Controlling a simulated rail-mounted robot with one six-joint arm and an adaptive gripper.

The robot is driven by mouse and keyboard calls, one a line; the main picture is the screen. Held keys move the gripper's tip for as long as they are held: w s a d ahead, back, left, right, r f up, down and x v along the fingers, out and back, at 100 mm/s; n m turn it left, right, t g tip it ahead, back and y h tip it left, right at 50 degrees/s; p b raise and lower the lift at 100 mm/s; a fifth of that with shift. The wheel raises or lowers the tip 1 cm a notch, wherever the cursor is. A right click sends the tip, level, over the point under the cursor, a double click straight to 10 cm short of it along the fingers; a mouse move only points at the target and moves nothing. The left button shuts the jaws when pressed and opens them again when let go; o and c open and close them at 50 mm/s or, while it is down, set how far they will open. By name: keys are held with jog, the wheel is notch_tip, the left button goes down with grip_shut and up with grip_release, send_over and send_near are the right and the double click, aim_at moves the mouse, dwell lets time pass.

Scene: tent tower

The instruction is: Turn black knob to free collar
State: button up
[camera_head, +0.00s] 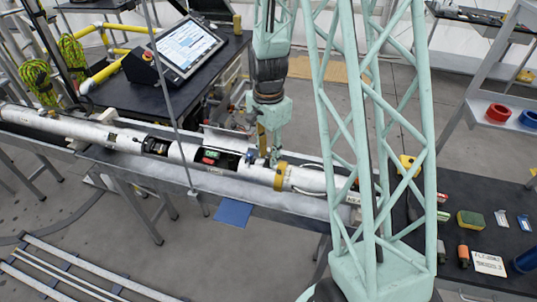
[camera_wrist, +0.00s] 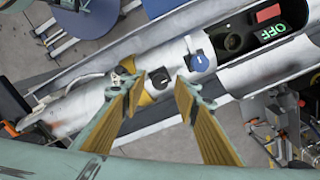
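The black knob (camera_wrist: 160,78) is a round dark cap with a pale mark, on the white tube (camera_wrist: 102,104). It sits by the yellow collar (camera_wrist: 145,98), which wraps the tube; the collar also shows in the head view (camera_head: 280,177). My gripper (camera_wrist: 158,84) is open, its two gold-padded fingers on either side of the knob in the picture, with visible gaps. Whether the fingertips are at knob height is unclear. In the head view my gripper (camera_head: 268,150) points down over the tube, just left of the collar; the black knob is not clear there.
A blue knob (camera_wrist: 199,62) sits close to the right finger. The tube lies in a metal trough (camera_head: 195,182). A monitor (camera_head: 187,47) stands behind.

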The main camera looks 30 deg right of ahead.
jog(key=shift+c, duration=0.5)
jog(key=c, duration=0.8)
